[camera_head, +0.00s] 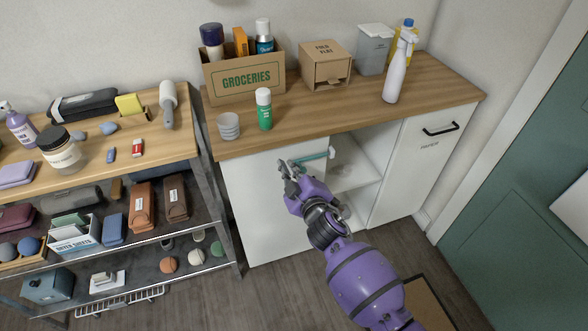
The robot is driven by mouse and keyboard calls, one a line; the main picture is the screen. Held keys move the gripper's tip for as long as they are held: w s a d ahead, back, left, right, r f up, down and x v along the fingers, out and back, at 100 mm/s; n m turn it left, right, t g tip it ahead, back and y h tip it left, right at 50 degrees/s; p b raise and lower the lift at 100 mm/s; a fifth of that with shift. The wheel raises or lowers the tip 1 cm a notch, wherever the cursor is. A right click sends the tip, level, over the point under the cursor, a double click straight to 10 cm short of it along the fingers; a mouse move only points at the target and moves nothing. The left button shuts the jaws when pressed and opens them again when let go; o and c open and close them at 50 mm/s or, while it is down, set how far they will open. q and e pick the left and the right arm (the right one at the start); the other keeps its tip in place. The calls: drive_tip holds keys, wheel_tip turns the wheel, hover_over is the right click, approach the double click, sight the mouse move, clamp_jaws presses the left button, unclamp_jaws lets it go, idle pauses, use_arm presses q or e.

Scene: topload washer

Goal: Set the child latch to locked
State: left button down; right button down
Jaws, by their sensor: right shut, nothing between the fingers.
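A teal bar (318,156), which looks like the child latch, sits near the top of the white cabinet front, just under the wooden counter edge. It runs from the left door toward the open middle bay. Whether it is locked cannot be told. My right gripper (286,168) is shut and empty, at the bar's left end in front of the left door (258,205). It hides part of the door's right edge; whether it touches the bar is unclear. My left gripper is not in view.
The middle bay (352,165) stands open with a white shelf. A right door (427,155) has a black handle. On the counter stand a groceries box (243,79), a green bottle (264,112), a stacked cup (229,127) and a spray bottle (395,78). A loaded shelf unit (225,215) borders the left.

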drive_tip(key=shift+w+d+f, duration=0.15)
drive_tip(key=shift+d+f, duration=0.1)
drive_tip(key=shift+d, duration=0.05)
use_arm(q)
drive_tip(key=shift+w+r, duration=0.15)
use_arm(e)
drive_tip(key=shift+d, duration=0.1)
use_arm(q)
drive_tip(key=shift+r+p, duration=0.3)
drive_tip(key=shift+p, duration=0.2)
use_arm(e)
drive_tip(key=d, duration=0.1)
drive_tip(key=w+d, duration=0.1)
drive_tip(key=d, duration=0.3)
drive_tip(key=shift+w+d, duration=0.2)
drive_tip(key=shift+w, duration=0.15)
